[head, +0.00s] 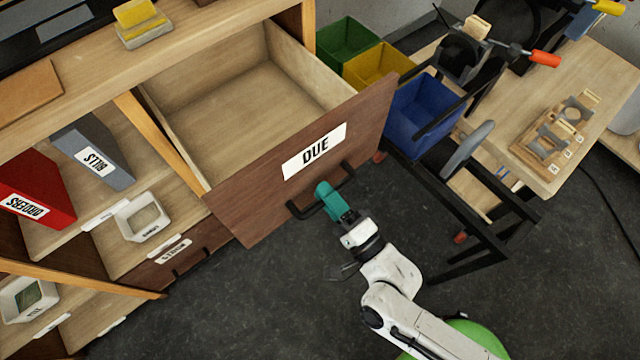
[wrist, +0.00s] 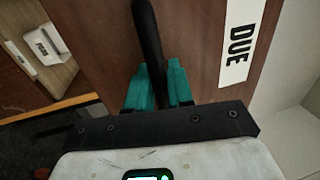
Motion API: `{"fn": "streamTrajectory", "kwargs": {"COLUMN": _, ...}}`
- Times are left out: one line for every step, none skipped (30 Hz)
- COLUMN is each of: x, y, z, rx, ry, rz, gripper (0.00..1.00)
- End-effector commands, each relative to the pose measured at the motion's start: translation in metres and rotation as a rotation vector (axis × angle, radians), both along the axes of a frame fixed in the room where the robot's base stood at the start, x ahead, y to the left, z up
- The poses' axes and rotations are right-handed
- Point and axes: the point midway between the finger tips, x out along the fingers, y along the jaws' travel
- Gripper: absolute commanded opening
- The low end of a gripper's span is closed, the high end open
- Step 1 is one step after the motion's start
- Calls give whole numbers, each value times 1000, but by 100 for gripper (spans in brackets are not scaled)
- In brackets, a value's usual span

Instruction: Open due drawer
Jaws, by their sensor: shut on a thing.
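The due drawer (head: 235,190) is pulled well out of the wooden cabinet in the head view, and its inside looks empty. Its dark brown front carries a white label reading DUE (head: 314,151), which also shows in the wrist view (wrist: 240,40). A black bar handle (head: 306,211) is fixed below the label. My gripper (head: 327,197), with teal fingers, is shut on this handle. In the wrist view the handle (wrist: 147,40) runs between the two teal fingers (wrist: 157,88). The fingers hide part of the handle.
Green (head: 348,42), yellow (head: 380,66) and blue (head: 420,108) bins stand right of the drawer. A wooden workbench (head: 560,90) on a black frame is at the right. Red (head: 32,188) and grey (head: 90,152) binders stand on the left shelves. Dark floor (head: 290,290) lies open in front.

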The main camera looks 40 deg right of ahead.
Motion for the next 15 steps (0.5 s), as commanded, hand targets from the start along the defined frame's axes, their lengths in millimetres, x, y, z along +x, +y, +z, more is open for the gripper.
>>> {"fn": "streamTrajectory", "kwargs": {"x": -1, "y": 0, "z": -1, "rx": 0, "ry": 2, "rz": -1, "gripper": 0}}
{"fn": "streamTrajectory", "kwargs": {"x": -1, "y": 0, "z": -1, "rx": 0, "ry": 2, "rz": -1, "gripper": 0}}
{"fn": "streamTrajectory", "kwargs": {"x": -1, "y": 0, "z": -1, "rx": 0, "ry": 2, "rz": -1, "gripper": 0}}
{"fn": "streamTrajectory", "kwargs": {"x": -1, "y": 0, "z": -1, "rx": 0, "ry": 2, "rz": -1, "gripper": 0}}
{"fn": "streamTrajectory", "kwargs": {"x": -1, "y": 0, "z": -1, "rx": 0, "ry": 2, "rz": -1, "gripper": 0}}
{"fn": "streamTrajectory", "kwargs": {"x": -1, "y": 0, "z": -1, "rx": 0, "ry": 2, "rz": -1, "gripper": 0}}
{"fn": "streamTrajectory", "kwargs": {"x": -1, "y": 0, "z": -1, "rx": 0, "ry": 2, "rz": -1, "gripper": 0}}
{"fn": "streamTrajectory", "kwargs": {"x": -1, "y": 0, "z": -1, "rx": 0, "ry": 2, "rz": -1, "gripper": 0}}
{"fn": "streamTrajectory", "kwargs": {"x": -1, "y": 0, "z": -1, "rx": 0, "ry": 2, "rz": -1, "gripper": 0}}
{"fn": "streamTrajectory", "kwargs": {"x": -1, "y": 0, "z": -1, "rx": 0, "ry": 2, "rz": -1, "gripper": 24}}
{"fn": "streamTrajectory", "kwargs": {"x": -1, "y": 0, "z": -1, "rx": 0, "ry": 2, "rz": -1, "gripper": 26}}
{"fn": "streamTrajectory", "kwargs": {"x": -1, "y": 0, "z": -1, "rx": 0, "ry": 2, "rz": -1, "gripper": 30}}
{"fn": "streamTrajectory", "kwargs": {"x": -1, "y": 0, "z": -1, "rx": 0, "ry": 2, "rz": -1, "gripper": 33}}
{"fn": "streamTrajectory", "kwargs": {"x": -1, "y": 0, "z": -1, "rx": 0, "ry": 1, "rz": -1, "gripper": 36}}
{"fn": "streamTrajectory", "kwargs": {"x": -1, "y": 0, "z": -1, "rx": 0, "ry": 1, "rz": 0, "gripper": 39}}
